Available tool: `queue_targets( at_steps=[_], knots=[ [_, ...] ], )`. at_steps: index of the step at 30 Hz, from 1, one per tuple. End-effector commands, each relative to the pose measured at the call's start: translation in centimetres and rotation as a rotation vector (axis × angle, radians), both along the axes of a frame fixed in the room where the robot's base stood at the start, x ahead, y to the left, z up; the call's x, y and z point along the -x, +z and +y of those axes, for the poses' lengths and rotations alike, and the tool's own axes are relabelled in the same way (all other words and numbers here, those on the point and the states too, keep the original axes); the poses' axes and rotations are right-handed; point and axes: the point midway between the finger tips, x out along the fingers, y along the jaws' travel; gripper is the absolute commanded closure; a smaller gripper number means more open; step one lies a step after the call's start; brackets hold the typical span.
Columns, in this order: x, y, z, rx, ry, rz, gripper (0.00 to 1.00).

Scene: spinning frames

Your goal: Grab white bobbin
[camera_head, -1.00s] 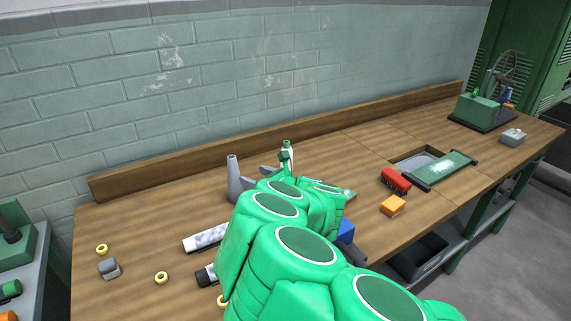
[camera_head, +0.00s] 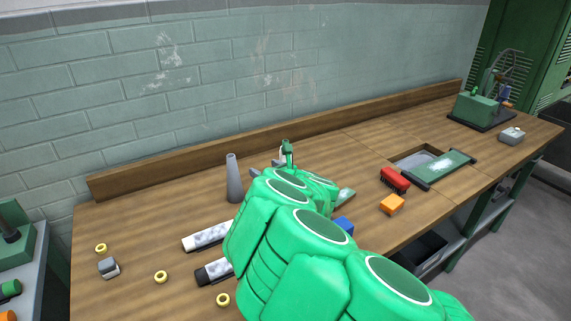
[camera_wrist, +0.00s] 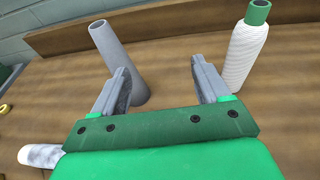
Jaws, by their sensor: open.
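The white bobbin (camera_wrist: 244,52) stands upright on the workbench in the wrist view, ribbed white with a green top, just beyond and right of my right finger. In the head view the green top of the bobbin (camera_head: 288,150) shows behind my arm, its lower part mostly hidden. My gripper (camera_wrist: 162,82) is open and empty, fingers pointing forward over the bench. A grey cone (camera_wrist: 119,62) stands close by my left finger in the wrist view; it also shows in the head view (camera_head: 233,178). The bobbin is outside the gap between the fingers.
Two white-and-dark cylinders (camera_head: 207,236) lie left of my arm, with several yellow rings (camera_head: 161,277) and a grey block (camera_head: 108,267). An orange block (camera_head: 392,204) and red brush (camera_head: 395,180) lie right. A wooden ledge (camera_head: 230,150) and brick wall bound the back.

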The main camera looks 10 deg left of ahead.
Motion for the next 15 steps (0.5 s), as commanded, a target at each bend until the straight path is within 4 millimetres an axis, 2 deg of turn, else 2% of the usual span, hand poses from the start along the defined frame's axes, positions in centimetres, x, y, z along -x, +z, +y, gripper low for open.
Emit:
queue_targets(
  at_steps=[3,7,12,15],
  knots=[
    [-3.0,-0.5,-1.1,0.018,-0.112,0.022,0.24],
    [-5.8,-1.3,-2.8,0.047,-0.232,0.054,0.24],
    [-8.2,-1.9,-4.6,0.07,-0.348,0.092,0.24],
    [-8.9,-2.1,-5.3,0.08,-0.387,0.105,0.24]
  ],
)
